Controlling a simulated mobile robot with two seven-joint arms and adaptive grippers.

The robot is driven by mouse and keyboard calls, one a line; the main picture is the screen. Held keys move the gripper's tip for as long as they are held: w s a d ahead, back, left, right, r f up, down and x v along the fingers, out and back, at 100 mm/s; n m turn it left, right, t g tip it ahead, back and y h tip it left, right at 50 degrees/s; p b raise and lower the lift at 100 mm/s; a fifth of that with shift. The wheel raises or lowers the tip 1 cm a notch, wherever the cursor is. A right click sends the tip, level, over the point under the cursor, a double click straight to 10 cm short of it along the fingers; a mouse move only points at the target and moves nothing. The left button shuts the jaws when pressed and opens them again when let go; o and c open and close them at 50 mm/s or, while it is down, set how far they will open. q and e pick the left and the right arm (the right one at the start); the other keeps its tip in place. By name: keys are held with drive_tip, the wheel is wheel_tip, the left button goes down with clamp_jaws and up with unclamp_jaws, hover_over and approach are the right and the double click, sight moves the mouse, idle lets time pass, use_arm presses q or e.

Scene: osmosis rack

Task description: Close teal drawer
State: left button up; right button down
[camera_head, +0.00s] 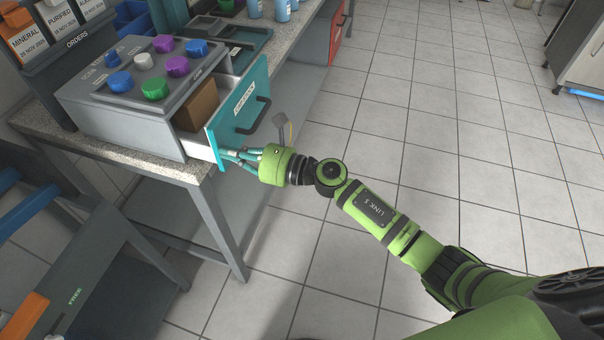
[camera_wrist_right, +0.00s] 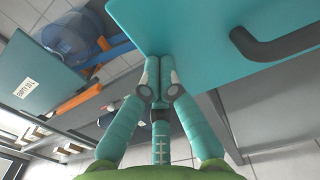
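The teal drawer (camera_head: 229,121) is open, pulled out of the grey cabinet under the panel of colored knobs. Its teal front carries a white label and a black handle (camera_head: 253,116), which also shows in the wrist view (camera_wrist_right: 275,48). A brown block (camera_head: 197,106) lies inside the drawer. My right gripper (camera_head: 226,156) is at the lower left part of the teal front. In the wrist view its fingers (camera_wrist_right: 155,75) are drawn together with nothing seen between them, their tips at the panel's edge; contact is hard to tell. My left gripper is not in view.
The grey cabinet (camera_head: 120,125) stands on a speckled worktop with metal legs. Blue bottles (camera_head: 283,10) and a tray stand farther back. A dark unit with an orange part (camera_head: 25,312) is at lower left. The tiled floor (camera_head: 450,130) to the right is clear.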

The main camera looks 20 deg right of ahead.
sight(195, 143)
drive_tip(key=b+x, duration=0.2)
drive_tip(key=x, duration=0.6)
drive_tip(key=shift+w+a+f+b, duration=0.1)
drive_tip(key=shift+w+a+b, duration=0.1)
drive_tip(key=shift+a+b, duration=0.1)
drive_tip(key=shift+w+a, duration=0.15)
drive_tip(key=shift+r, duration=0.25)
